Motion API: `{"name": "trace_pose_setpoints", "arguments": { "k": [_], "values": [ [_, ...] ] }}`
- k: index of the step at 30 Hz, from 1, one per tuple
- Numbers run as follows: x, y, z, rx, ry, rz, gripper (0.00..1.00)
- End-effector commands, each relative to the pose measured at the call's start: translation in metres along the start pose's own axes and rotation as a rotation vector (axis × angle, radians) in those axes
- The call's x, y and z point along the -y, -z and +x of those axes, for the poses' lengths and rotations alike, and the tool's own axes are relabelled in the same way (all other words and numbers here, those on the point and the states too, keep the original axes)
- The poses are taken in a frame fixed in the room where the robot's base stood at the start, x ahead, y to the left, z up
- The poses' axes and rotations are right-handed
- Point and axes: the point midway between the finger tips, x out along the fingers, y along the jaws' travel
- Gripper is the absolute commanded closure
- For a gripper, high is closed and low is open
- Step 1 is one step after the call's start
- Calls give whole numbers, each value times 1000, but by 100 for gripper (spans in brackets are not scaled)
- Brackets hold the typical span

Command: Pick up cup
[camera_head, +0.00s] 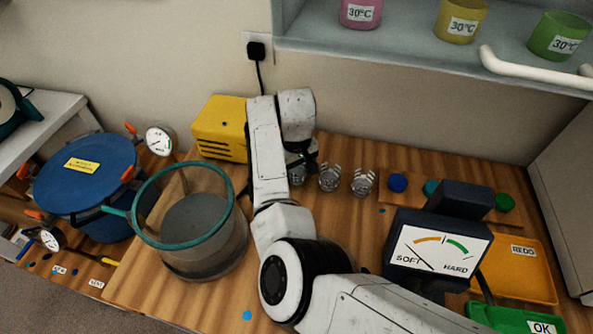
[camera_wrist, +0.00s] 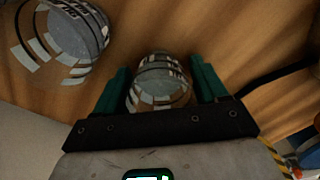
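Three small clear cups with dark markings stand in a row on the wooden table: a left one (camera_head: 297,176), partly hidden by my arm, a middle one (camera_head: 329,177) and a right one (camera_head: 362,182). In the wrist view, one cup (camera_wrist: 160,82) lies between the green fingers of my gripper (camera_wrist: 159,66). The fingers are apart on either side of it, with narrow gaps showing. A second cup (camera_wrist: 72,38) is beside it at the upper left, outside the fingers. In the head view my fingertips are hidden behind my arm.
A yellow box (camera_head: 221,128) stands left of my arm, and a large clear pot (camera_head: 203,225) is nearer. A hardness gauge (camera_head: 438,250) and colored discs are at right. Pink, yellow and green cups (camera_head: 458,20) sit in the cabinet (camera_head: 400,45) above.

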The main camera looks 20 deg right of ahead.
Motion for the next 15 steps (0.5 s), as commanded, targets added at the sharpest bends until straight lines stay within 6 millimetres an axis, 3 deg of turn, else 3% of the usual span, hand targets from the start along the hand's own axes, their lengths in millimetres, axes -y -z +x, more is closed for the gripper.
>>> {"name": "trace_pose_setpoints", "arguments": {
  "k": [12,15],
  "values": [
    [0,0,0,0,0,0,68],
    [0,0,0,0,0,0,68]
  ]
}}
